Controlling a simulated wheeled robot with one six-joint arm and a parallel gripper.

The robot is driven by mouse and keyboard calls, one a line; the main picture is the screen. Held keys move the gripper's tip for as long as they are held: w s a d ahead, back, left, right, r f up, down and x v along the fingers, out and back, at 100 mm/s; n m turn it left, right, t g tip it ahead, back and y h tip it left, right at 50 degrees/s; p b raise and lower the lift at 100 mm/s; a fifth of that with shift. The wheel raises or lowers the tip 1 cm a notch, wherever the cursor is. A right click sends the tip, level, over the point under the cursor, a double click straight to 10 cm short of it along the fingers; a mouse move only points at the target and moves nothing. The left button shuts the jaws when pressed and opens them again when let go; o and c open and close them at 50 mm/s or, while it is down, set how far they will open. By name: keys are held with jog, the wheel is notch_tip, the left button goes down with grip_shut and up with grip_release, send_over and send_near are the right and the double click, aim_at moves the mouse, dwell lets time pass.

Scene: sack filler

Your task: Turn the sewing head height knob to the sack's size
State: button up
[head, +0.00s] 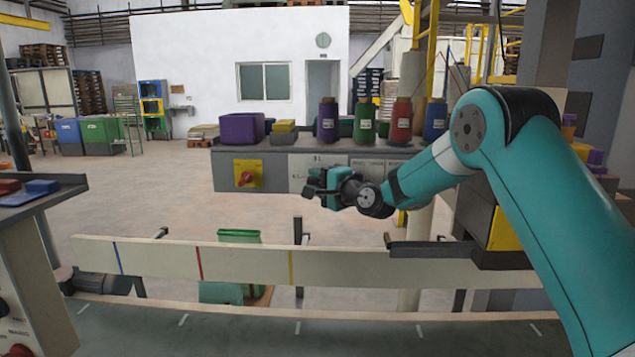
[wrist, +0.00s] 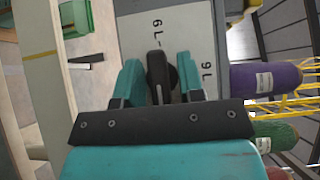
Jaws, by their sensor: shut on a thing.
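The height knob (wrist: 156,68) is a dark bar-shaped handle on a white scale plate (wrist: 199,24) in the wrist view. My gripper (wrist: 158,78) has its teal fingers on both sides of the bar, shut on it. The bar stands along the fingers, roughly upright in this picture. Printed marks beside it look like 6 L and 9 L; which one it points to I cannot tell. In the head view my gripper (head: 322,188) is at the front of the grey console (head: 270,164), before the white plate (head: 300,172); the knob is largely hidden there.
A yellow plate with a red switch (head: 246,175) is left of the scale plate. Purple, green, red and blue thread cones (head: 328,120) stand on the console. A pale rail (head: 240,263) with blue, red and yellow marks runs across in front, above the dark conveyor belt (head: 240,335).

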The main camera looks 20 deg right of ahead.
jog(key=shift+r, duration=0.1)
jog(key=n+g+h+p, duration=0.1)
jog(key=n+g+p, duration=0.1)
jog(key=p, duration=0.1)
jog(key=shift+r+n+h, duration=0.2)
jog(key=shift+n+h, duration=0.1)
jog(key=shift+h, duration=0.1)
jog(key=shift+a+f+n+g+h+p, duration=0.1)
jog(key=shift+n+g+h+p, duration=0.9)
jog(key=shift+p, duration=0.2)
jog(key=n+g+h+p, duration=0.1)
jog(key=h, duration=0.1)
jog(key=shift+n+g+h+p, duration=0.8)
jog(key=shift+n+h+p, duration=0.3)
jog(key=shift+h, duration=0.3)
jog(key=shift+f+n+g+h+p, duration=0.15)
jog(key=shift+n+g+h+p, duration=0.35)
jog(key=shift+h, duration=0.6)
